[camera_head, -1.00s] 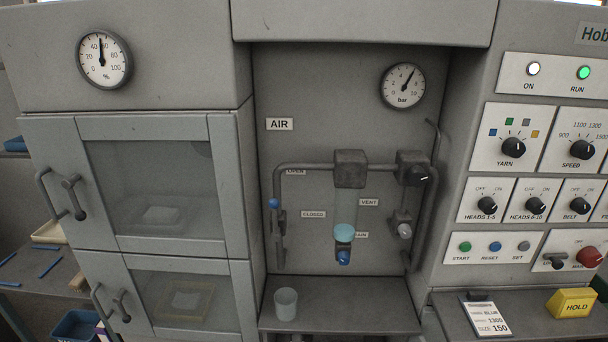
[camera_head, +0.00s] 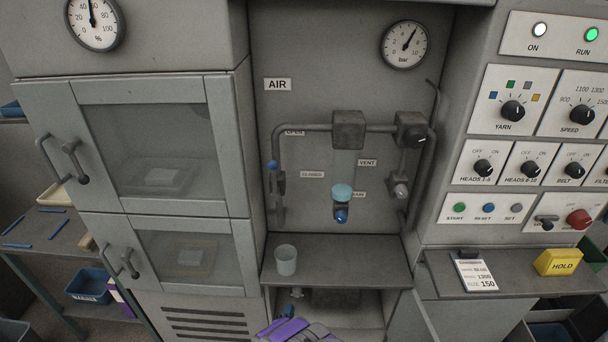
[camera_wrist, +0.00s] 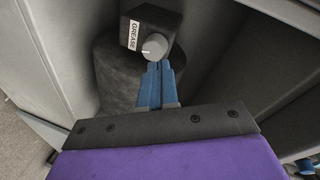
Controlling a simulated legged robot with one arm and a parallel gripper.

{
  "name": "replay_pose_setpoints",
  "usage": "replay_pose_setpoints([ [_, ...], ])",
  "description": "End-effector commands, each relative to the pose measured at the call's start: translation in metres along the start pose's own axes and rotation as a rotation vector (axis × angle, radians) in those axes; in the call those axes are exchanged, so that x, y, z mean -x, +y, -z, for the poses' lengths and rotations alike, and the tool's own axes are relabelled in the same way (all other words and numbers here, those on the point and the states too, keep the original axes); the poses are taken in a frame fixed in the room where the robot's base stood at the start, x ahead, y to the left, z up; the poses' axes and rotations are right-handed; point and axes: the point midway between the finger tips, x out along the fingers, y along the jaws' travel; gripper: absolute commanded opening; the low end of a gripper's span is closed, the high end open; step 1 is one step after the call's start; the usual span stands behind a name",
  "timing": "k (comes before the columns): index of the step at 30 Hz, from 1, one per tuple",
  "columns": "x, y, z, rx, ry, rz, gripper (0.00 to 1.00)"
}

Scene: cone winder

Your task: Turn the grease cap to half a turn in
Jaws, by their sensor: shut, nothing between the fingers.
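The grease cap (camera_wrist: 154,46) is a pale grey round knob with a short white mark toward its left side. It sits on a dark block (camera_wrist: 131,33) with a white GREASE label. My gripper (camera_wrist: 160,66) has blue fingers, shut together and empty, with the tips just below the cap in the wrist view. I cannot tell whether they touch it. In the head view, purple and grey parts of my arm show at the bottom edge, in front of the low bay (camera_head: 345,299) under the shelf. I cannot make out the cap there.
A dark rounded body (camera_wrist: 128,80) stands below the block, with grey panels on both sides. Above the bay is a shelf (camera_head: 340,268) with a clear cup (camera_head: 286,260). Cabinet doors with handles are at left; a control panel (camera_head: 545,115) is at right.

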Motion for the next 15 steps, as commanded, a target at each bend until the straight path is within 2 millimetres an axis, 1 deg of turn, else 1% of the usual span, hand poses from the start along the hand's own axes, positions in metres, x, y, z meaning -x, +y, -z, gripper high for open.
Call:
replay_pose_setpoints([
  [3,0.001,-0.001,-0.001,0.064,-0.001,0.002,0.00],
  [7,-0.005,-0.002,-0.001,0.083,0.001,0.002,0.00],
  [11,-0.018,-0.005,-0.002,0.081,0.001,0.002,0.00],
  [15,-0.035,-0.009,-0.002,0.081,0.002,0.003,0.00],
])
